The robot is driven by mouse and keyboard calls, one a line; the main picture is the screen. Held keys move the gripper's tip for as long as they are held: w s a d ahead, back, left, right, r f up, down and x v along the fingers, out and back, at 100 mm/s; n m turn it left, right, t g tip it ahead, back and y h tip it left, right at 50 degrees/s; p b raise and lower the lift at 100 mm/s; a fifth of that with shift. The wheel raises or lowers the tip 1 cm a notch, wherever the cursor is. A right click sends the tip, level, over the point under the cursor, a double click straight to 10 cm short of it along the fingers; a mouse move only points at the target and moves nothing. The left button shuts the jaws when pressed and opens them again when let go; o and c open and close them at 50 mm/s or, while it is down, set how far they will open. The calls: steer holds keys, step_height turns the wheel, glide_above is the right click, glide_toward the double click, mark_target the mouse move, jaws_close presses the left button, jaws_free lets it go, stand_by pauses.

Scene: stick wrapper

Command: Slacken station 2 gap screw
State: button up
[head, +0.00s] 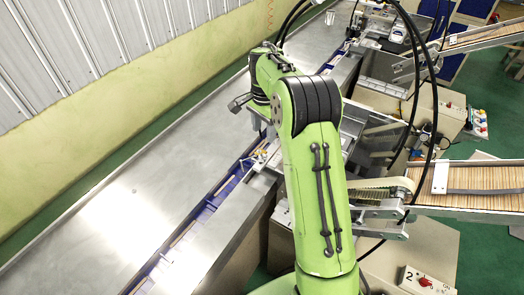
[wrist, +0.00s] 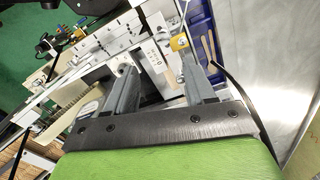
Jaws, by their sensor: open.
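In the wrist view, my gripper (wrist: 158,72) is open, with its two grey fingers apart and nothing visible between their tips. It hangs over the light metal parts of a wrapping station (wrist: 150,45). A small yellow piece (wrist: 180,43) sits beyond the fingertips, beside the blue channel. Small metal screw-like parts lie near the fingertips, but I cannot tell which is the gap screw. In the head view, my green arm hides the gripper and much of the station. A white control box (head: 425,281) marked 2, with a red button, stands at the lower right.
A long steel table (head: 140,190) runs along the left, largely bare. A blue channel (head: 225,185) with sticks lies along its edge. A feeder full of sticks (head: 475,178) slopes in from the right. Black cables (head: 435,90) hang beside my arm. Another station stands farther back.

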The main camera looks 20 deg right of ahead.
mark_target(262, 156)
steer(key=f, duration=1.1)
steer(key=shift+w+a+f, duration=0.1)
steer(key=shift+w+a, duration=0.05)
steer(key=shift+w, duration=0.15)
jaws_close()
